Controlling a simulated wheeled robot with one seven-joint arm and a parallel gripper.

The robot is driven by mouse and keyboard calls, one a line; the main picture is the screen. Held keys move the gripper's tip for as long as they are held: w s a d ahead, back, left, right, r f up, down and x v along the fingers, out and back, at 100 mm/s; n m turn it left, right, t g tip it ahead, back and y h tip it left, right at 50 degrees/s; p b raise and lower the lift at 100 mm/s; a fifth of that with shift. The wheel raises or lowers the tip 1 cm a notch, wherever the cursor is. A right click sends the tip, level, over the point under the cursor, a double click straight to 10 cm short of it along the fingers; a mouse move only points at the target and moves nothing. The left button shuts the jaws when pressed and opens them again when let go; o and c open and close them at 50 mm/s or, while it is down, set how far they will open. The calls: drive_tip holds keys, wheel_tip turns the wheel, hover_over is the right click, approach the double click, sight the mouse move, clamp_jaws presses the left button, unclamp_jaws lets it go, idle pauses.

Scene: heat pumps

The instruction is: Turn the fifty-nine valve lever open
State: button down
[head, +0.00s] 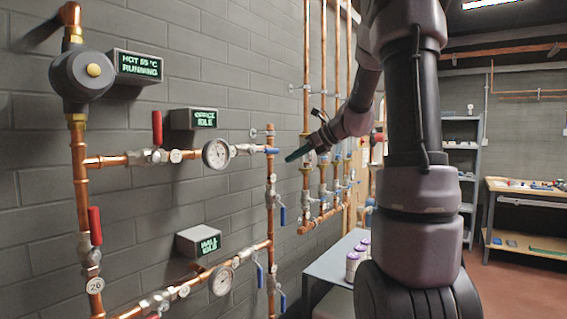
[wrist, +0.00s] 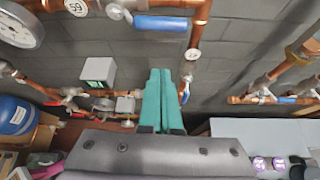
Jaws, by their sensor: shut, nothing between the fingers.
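The round tag 59 (wrist: 115,11) shows at the top of the wrist view, beside the valve with the blue lever (wrist: 170,24). In the head view this blue lever (head: 264,151) is right of the upper gauge and points right, roughly in line with its horizontal copper pipe. My gripper (head: 288,158) has teal fingers and is just right of the lever's end in the head view. In the wrist view the gripper (wrist: 160,72) is shut and empty, its tips below the lever in the picture, with a gap. The valve body is mostly cut off there.
The upper gauge (head: 216,153) is left of the valve. A vertical copper pipe (head: 271,185) with tag 52 (wrist: 192,54) and another blue lever (head: 283,214) runs nearby. A grey table (head: 335,262) with several purple-lidded containers stands below. More pipes and valves stand beyond my gripper.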

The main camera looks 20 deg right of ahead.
sight(274, 152)
drive_tip(key=w+a, duration=0.3)
drive_tip(key=w, duration=0.2)
drive_tip(key=shift+a, duration=0.3)
idle(0.9)
drive_tip(key=shift+r, duration=0.1)
drive_tip(key=shift+r+n+t+h, duration=0.3)
drive_tip(key=shift+r+n+h, duration=0.15)
drive_tip(key=shift+r, duration=0.45)
